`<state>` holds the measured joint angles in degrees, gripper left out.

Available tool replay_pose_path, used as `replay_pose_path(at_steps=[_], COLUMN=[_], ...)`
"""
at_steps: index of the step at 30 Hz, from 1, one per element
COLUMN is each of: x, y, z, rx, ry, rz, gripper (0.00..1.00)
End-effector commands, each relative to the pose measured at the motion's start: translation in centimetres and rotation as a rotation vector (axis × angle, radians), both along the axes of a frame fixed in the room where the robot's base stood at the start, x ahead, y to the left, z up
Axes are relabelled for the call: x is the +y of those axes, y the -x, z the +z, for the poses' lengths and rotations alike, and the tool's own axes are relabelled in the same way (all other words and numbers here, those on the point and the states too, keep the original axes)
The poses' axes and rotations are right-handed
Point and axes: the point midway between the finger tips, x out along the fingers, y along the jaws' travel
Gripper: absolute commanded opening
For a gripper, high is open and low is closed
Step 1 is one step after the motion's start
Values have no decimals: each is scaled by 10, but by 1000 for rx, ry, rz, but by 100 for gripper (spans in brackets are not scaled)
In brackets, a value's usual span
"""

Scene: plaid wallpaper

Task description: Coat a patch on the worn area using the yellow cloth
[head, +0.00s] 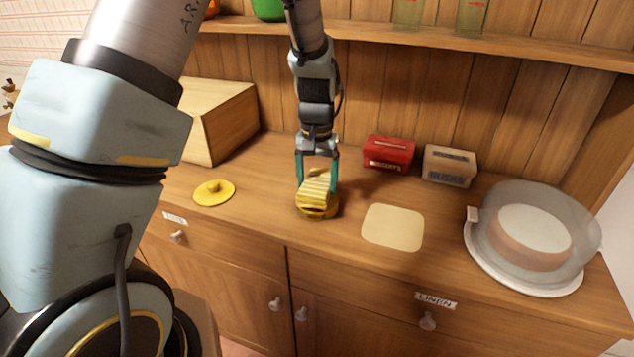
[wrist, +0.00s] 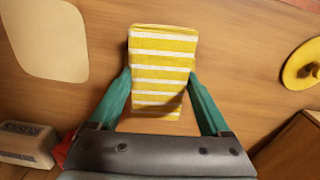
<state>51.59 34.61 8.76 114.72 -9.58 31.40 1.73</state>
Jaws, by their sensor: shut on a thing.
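My gripper (head: 317,172) is shut on the yellow cloth (head: 314,187), a folded pad with white stripes. In the wrist view the cloth (wrist: 162,72) sits between the two teal fingers (wrist: 161,95). The cloth is at a low, round yellow-brown tin (head: 318,212) on the counter, whose rim shows below it. I cannot tell whether the cloth touches what is inside. The worn area (head: 393,227) is a pale rounded square to the right of the tin; part of it also shows in the wrist view (wrist: 45,38).
A yellow knobbed lid (head: 214,192) lies left of the tin. A red box (head: 388,153) and a cream box (head: 449,166) stand behind. A covered cake dish (head: 530,240) is at right, a wooden box (head: 215,118) at back left. The counter around the worn area is clear.

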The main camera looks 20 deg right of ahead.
Motion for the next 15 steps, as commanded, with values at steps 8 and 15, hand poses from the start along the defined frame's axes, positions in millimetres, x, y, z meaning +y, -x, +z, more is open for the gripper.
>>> replay_pose_path(at_steps=[8,15], x=[0,0], y=[0,0], z=[26,44], rx=[-1,-1], ry=[2,2], rz=[0,0], gripper=[37,37])
